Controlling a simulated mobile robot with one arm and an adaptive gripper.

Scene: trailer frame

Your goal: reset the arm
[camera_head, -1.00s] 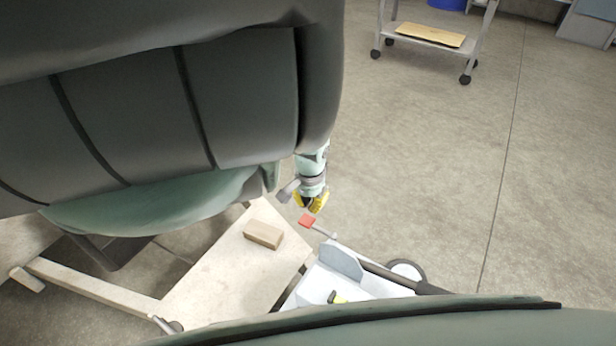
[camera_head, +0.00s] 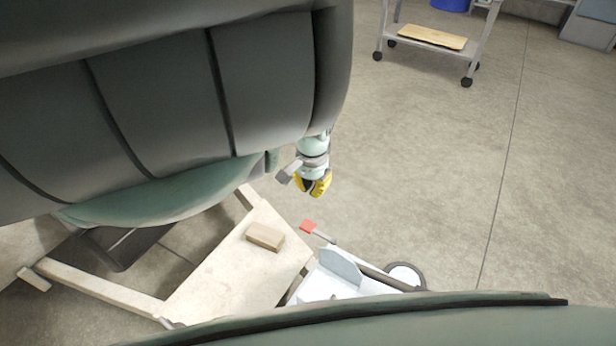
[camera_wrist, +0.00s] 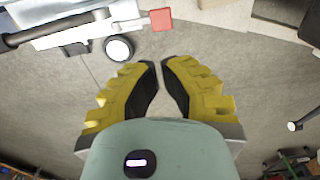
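My gripper (camera_head: 312,193) hangs beyond the front part of a wooden-topped frame, above the bare concrete floor. It has yellow fingers with dark pads. In the wrist view, the fingertips of my gripper (camera_wrist: 159,64) come close together with only a narrow gap, and nothing shows between them. My large dark and green arm links fill the upper left of the head view and hide much behind them.
A wooden block (camera_head: 265,237) lies on the pale board (camera_head: 225,275). Beside it is a white trailer part (camera_head: 338,275) with a red-tipped lever (camera_head: 308,226) and a wheel (camera_head: 406,273). A grey cart (camera_head: 383,30) stands at the back. The floor right is clear.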

